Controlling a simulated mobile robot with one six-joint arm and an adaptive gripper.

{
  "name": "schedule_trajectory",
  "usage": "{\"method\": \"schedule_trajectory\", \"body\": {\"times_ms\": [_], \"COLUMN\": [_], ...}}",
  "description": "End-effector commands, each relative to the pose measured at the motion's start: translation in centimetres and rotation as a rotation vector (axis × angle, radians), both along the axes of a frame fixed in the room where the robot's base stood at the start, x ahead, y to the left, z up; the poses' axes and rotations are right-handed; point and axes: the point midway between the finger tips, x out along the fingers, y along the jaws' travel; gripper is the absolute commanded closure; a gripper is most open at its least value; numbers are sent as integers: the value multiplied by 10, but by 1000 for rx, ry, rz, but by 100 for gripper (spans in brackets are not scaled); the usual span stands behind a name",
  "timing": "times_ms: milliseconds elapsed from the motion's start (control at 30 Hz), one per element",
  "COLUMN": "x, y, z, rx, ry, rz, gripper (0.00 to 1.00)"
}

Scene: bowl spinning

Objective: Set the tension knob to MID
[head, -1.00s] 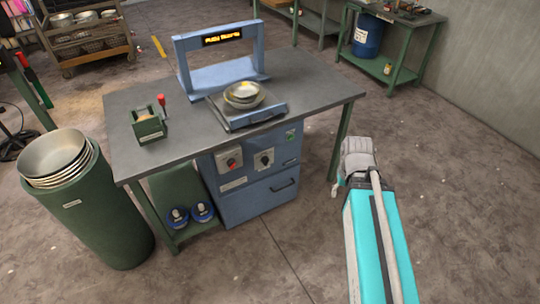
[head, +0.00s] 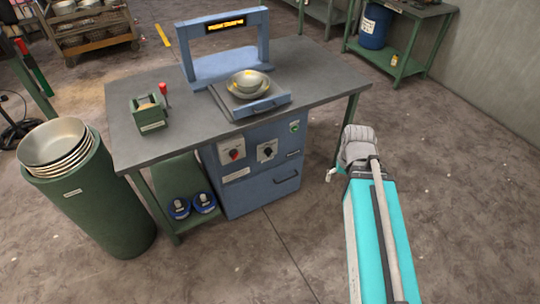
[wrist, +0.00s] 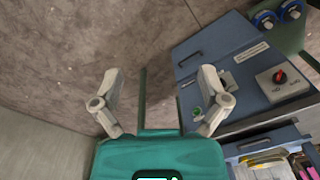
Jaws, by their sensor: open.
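A blue cabinet (head: 262,187) under the bench top carries two knobs on pale plates. The left knob (head: 234,154) is red, and the right knob (head: 267,152) is dark. Their labels are too small to read in the head view, so I cannot tell which is the tension knob or its setting. The red knob (wrist: 280,77) shows clearly in the wrist view; a finger partly covers the other plate. My gripper (wrist: 161,75) is open and empty, its fingers wide apart.
The grey bench (head: 190,92) holds a blue frame with a display, bowls (head: 248,82) on a blue platform and a green box (head: 149,112). A green bench leg stands near my gripper. A green bin (head: 95,205) of bowls stands left. The floor in front is clear.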

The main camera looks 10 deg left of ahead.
Motion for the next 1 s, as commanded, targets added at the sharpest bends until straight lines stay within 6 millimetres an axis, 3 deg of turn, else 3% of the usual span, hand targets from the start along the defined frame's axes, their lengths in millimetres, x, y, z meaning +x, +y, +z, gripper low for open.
{"method": "schedule_trajectory", "body": {"times_ms": [33, 400, 1000], "x": [5, 49, 121], "y": [6, 55, 130], "z": [-13, -75, -155], "rx": [17, 226, 656], "ry": [-12, -130, -235], "rz": [-11, -175, -527], "gripper": [5, 5, 5]}}
